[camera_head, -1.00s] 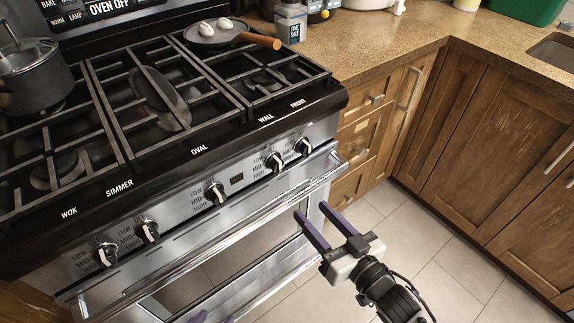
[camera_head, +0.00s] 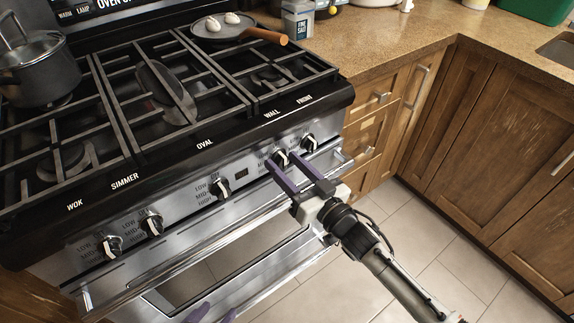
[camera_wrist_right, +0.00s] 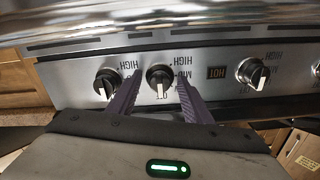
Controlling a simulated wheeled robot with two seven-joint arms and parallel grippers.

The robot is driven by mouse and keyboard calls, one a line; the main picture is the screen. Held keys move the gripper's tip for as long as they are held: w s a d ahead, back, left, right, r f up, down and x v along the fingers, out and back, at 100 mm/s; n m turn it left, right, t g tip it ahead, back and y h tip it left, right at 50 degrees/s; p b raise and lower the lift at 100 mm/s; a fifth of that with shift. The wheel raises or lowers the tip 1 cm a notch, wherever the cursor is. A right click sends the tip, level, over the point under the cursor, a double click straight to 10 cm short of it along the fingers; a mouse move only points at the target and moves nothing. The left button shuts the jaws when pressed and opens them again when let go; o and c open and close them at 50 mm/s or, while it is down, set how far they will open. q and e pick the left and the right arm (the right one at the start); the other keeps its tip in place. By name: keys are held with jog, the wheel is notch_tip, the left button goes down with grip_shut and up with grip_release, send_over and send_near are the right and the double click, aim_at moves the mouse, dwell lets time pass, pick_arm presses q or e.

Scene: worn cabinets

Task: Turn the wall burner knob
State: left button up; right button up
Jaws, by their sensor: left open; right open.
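The wall burner knob (camera_head: 281,157) is on the stove's steel front panel, below the "WALL" label. In the right wrist view it shows upside down as a black knob with a pale pointer (camera_wrist_right: 160,82). My right gripper (camera_head: 281,160) is open, with its purple fingers pointing at the panel. The fingertips appear on either side of the wall knob, with gaps beside it in the wrist view; I cannot tell whether they touch it. My left gripper (camera_head: 213,315) is at the bottom edge of the head view, open, only its purple fingertips showing.
The front knob (camera_head: 309,144) sits close beside the wall knob, and the oval knob (camera_head: 220,189) is on the other side. The oven handle (camera_head: 190,259) runs below the panel. A pan (camera_head: 219,32) and a pot (camera_head: 38,72) stand on the stove.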

jog(key=c, duration=1.1)
jog(key=shift+o, duration=0.2)
jog(key=shift+n, duration=0.4)
jog(key=n, duration=0.3)
jog(key=shift+n, duration=2.5)
jog(key=o, duration=1.1)
jog(key=shift+c, duration=0.2)
